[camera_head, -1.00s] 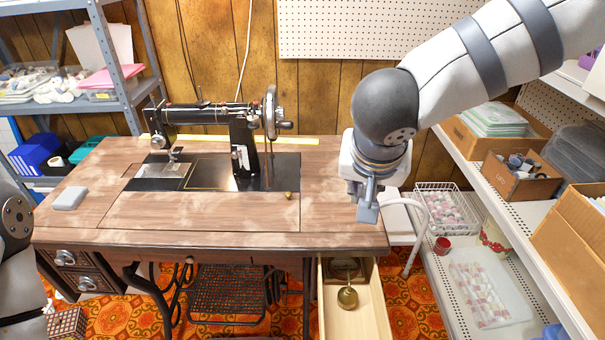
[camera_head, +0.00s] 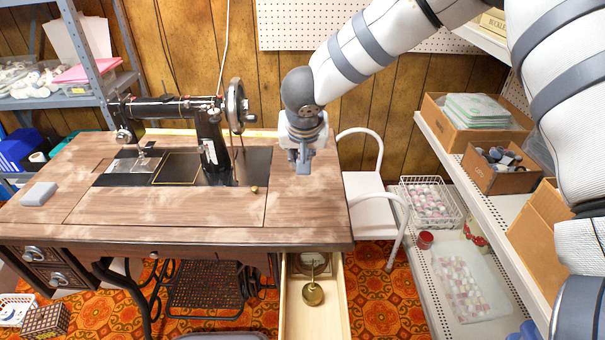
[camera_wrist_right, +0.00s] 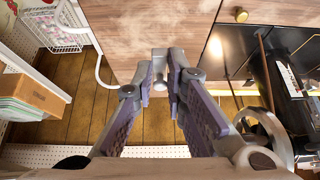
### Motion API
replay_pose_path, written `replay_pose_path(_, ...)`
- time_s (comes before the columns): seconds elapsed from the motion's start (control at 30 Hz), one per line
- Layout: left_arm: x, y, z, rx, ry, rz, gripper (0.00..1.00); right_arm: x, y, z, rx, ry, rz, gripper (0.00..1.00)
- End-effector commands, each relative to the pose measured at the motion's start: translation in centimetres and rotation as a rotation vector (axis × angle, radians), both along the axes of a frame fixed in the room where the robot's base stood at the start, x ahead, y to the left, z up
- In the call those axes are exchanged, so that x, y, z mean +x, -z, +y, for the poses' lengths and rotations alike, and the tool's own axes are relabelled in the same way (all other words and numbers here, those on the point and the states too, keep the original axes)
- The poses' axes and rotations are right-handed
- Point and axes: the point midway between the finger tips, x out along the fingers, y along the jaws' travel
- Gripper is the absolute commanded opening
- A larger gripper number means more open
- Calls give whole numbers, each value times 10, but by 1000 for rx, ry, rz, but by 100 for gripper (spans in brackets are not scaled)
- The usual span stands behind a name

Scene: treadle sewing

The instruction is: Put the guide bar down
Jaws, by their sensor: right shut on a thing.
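My right gripper (camera_head: 303,166) is above the back right part of the wooden sewing table (camera_head: 318,215). In the right wrist view its two fingers (camera_wrist_right: 165,80) are closed around a small grey metal piece, which I take to be the guide bar (camera_wrist_right: 158,60). The piece sits between the fingertips, over the tabletop near its back edge; I cannot tell if it touches the wood. In the head view the fingers mostly hide it. The black sewing machine (camera_head: 212,140) stands to the left of the gripper. My left gripper is not in view.
A yellow strip (camera_wrist_right: 228,92) lies along the table's back edge. A small brass knob (camera_head: 254,189) and a grey block (camera_head: 39,193) are on the tabletop. An open drawer (camera_head: 325,325) juts out at the front right. A white chair (camera_head: 372,212) stands right of the table.

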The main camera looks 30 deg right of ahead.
Motion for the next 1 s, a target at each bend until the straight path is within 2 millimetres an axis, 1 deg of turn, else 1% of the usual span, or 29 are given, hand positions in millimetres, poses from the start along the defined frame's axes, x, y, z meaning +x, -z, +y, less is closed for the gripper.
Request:
replay_pose_path(0.03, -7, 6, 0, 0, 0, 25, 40, 4, 23, -7, 0, -1, 19, 0)
replay_pose_path(0.1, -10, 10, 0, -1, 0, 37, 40, 11, 35, -15, 0, -2, 15, 0)
replay_pose_path(0.33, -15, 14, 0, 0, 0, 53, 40, 23, 53, -29, 1, -1, 9, 0)
replay_pose_path(0.37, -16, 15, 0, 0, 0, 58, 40, 24, 58, -32, 0, -2, 11, 0)
replay_pose_path(0.43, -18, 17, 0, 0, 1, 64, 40, 24, 73, -31, -1, -5, 12, 0)
replay_pose_path(0.5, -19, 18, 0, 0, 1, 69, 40, 24, 83, -30, 0, -5, 9, 0)
replay_pose_path(0.73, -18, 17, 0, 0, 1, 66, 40, 25, 82, -30, 1, -4, 3, 0)
replay_pose_path(0.87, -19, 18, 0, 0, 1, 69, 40, 24, 86, -30, 0, -4, 4, 0)
replay_pose_path(0.9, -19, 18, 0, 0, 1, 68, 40, 25, 86, -30, 0, -4, 4, 19)
replay_pose_path(0.97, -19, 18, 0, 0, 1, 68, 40, 25, 85, -30, 1, -4, 3, 33)
replay_pose_path(1.0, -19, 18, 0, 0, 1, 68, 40, 25, 85, -30, 1, -4, 3, 33)
